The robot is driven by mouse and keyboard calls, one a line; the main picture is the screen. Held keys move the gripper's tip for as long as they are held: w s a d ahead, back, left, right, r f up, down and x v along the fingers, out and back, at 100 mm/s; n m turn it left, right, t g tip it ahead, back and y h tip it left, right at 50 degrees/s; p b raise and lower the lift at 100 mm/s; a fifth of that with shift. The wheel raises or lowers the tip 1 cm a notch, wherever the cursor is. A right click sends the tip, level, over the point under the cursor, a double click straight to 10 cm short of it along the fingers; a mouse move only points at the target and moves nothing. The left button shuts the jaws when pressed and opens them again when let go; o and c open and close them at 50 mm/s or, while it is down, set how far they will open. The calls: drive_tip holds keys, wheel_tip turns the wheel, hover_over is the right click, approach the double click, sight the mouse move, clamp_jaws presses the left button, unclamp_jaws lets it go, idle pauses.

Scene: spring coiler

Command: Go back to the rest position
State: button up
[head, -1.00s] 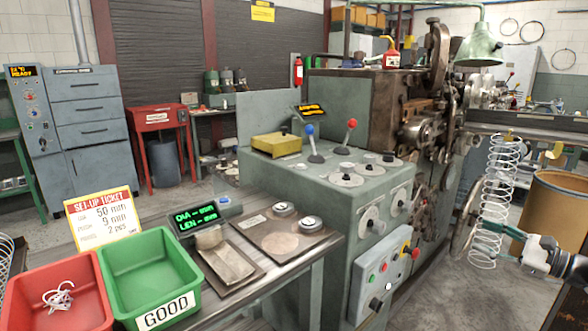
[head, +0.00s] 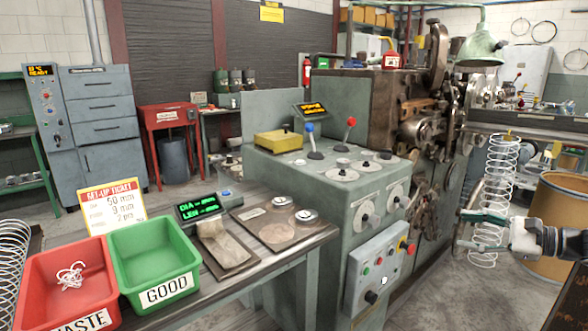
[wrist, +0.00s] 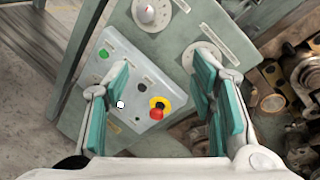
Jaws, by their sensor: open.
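My gripper (head: 466,229) is at the right of the head view, raised in the air with its teal fingers pointing left. In the wrist view its fingers (wrist: 163,78) are spread apart with nothing between them. Beyond them is the coiler's control panel (wrist: 122,82), with a red knob on a yellow ring and a green button. The panel also shows on the front of the green-grey machine in the head view (head: 375,268). The fingers overlap a long hanging wire spring (head: 498,175) in the head view; no spring shows between them in the wrist view.
A brown drum (head: 560,215) stands behind my gripper. The bench at left holds a red waste bin (head: 40,277), a green GOOD bin (head: 135,235), a set-up ticket (head: 113,205) and a gauge display (head: 200,207).

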drive_tip(key=s+a+r+n+g+h, duration=0.1)
drive_tip(key=s+a+r+n+g, duration=0.2)
drive_tip(key=s+a, duration=0.35)
drive_tip(key=s+a+r+n+g+h, duration=0.2)
drive_tip(key=s+a+n+g, duration=0.15)
drive_tip(key=a, duration=0.55)
drive_tip(key=s+a+r+n+g+h, duration=0.1)
drive_tip(key=s+a+r+n+g, duration=0.2)
drive_tip(key=s+a, duration=0.35)
drive_tip(key=s+a+f+n+h, duration=0.1)
drive_tip(key=s+n+h, duration=0.3)
drive_tip(key=s, duration=0.8)
drive_tip(key=s+a+f+n+h, duration=0.15)
drive_tip(key=s+n+h, duration=0.3)
drive_tip(key=s, duration=0.75)
wheel_tip(320, 180, up, 17)
drive_tip(key=t+p, duration=0.3)
drive_tip(key=p, duration=1.1)
drive_tip(key=shift+w+a+p, duration=0.2)
drive_tip(key=shift+p, duration=0.15)
drive_tip(key=shift+f+t, duration=0.1)
drive_tip(key=shift+t, duration=0.15)
